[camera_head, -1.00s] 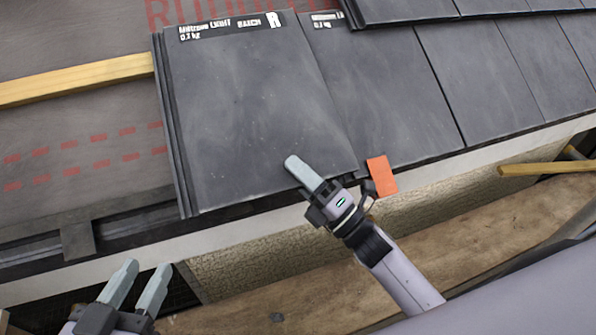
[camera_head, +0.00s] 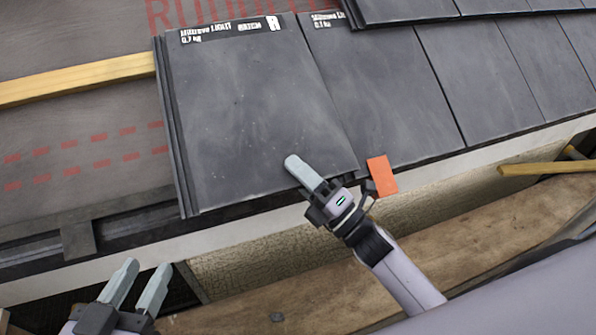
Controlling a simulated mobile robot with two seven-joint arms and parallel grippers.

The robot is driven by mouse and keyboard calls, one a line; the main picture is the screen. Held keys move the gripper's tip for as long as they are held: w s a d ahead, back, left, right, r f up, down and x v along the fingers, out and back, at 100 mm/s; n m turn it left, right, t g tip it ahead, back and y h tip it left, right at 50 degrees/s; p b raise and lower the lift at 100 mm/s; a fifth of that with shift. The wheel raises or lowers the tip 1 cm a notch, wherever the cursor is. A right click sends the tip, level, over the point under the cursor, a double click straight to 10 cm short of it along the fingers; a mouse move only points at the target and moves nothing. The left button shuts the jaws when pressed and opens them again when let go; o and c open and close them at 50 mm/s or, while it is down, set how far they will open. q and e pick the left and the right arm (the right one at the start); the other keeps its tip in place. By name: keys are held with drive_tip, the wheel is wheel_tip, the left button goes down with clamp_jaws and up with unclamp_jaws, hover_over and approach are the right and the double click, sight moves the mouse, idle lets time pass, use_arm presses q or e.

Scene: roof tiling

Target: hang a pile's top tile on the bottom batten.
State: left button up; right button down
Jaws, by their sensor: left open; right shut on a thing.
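A dark grey tile (camera_head: 245,115) with a white printed label at its top edge lies at the left end of the bottom row. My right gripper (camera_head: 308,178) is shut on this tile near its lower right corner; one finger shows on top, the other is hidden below. The tile's left edge has ribs, and its top reaches the wooden batten (camera_head: 75,80). Whether it is hooked on the batten cannot be seen. My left gripper (camera_head: 140,285) is open and empty below the eave at the lower left. No pile of tiles is in view.
Laid tiles (camera_head: 385,95) cover the right, with a second row above. An orange tag (camera_head: 381,174) hangs at the lower edge beside my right gripper. Red-marked underlay (camera_head: 80,155) lies bare to the left. A wooden plank (camera_head: 440,245) runs below the eave.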

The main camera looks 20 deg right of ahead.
drive_tip(key=shift+s+r, duration=0.15)
idle(0.4)
drive_tip(key=c, duration=0.8)
unclamp_jaws()
drive_tip(key=shift+o, duration=0.2)
drive_tip(key=shift+f, duration=0.35)
drive_tip(key=v, duration=0.7)
drive_tip(key=shift+s+d, duration=0.15)
drive_tip(key=shift+s, duration=0.1)
drive_tip(key=shift+r, duration=0.1)
drive_tip(key=s+r+p, duration=0.1)
drive_tip(key=r+p, duration=0.1)
drive_tip(key=s+r+p, duration=0.1)
drive_tip(key=r+p, duration=0.1)
drive_tip(key=shift+s+r+p, duration=0.1)
drive_tip(key=shift+s+p, duration=0.15)
drive_tip(key=shift+p, duration=0.1)
